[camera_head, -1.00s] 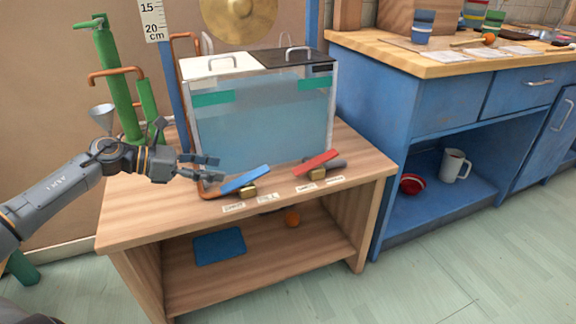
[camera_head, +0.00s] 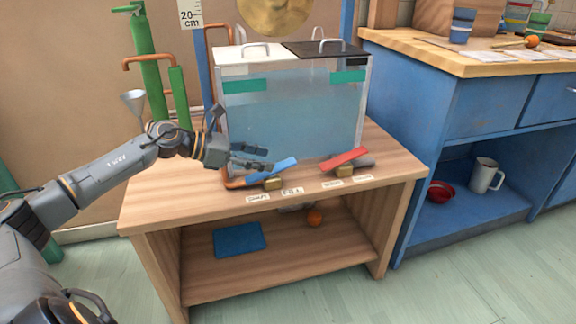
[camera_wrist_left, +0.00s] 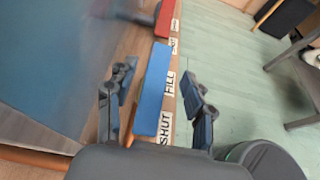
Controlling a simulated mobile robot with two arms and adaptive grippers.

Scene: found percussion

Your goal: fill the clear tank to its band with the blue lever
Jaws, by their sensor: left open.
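The clear tank (camera_head: 292,125) stands on a wooden bench and holds bluish water. Green band pieces (camera_head: 244,85) mark its upper walls; I cannot tell exactly how the water surface sits against them. The blue lever (camera_head: 274,171) is at the tank's front left, slanting up to the right above labels. In the left wrist view the blue lever (camera_wrist_left: 153,90) lies between my open fingers, beside the labels SHUT (camera_wrist_left: 165,128) and FILL (camera_wrist_left: 170,83). My left gripper (camera_head: 262,158) is open close at the lever; contact is unclear. My right gripper is out of view.
A red lever (camera_head: 344,159) sits to the right of the blue one. A copper pipe (camera_head: 236,181) runs at the tank's front left corner. A green pump and funnel (camera_head: 134,102) stand behind my arm. A blue cabinet (camera_head: 440,110) is at right.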

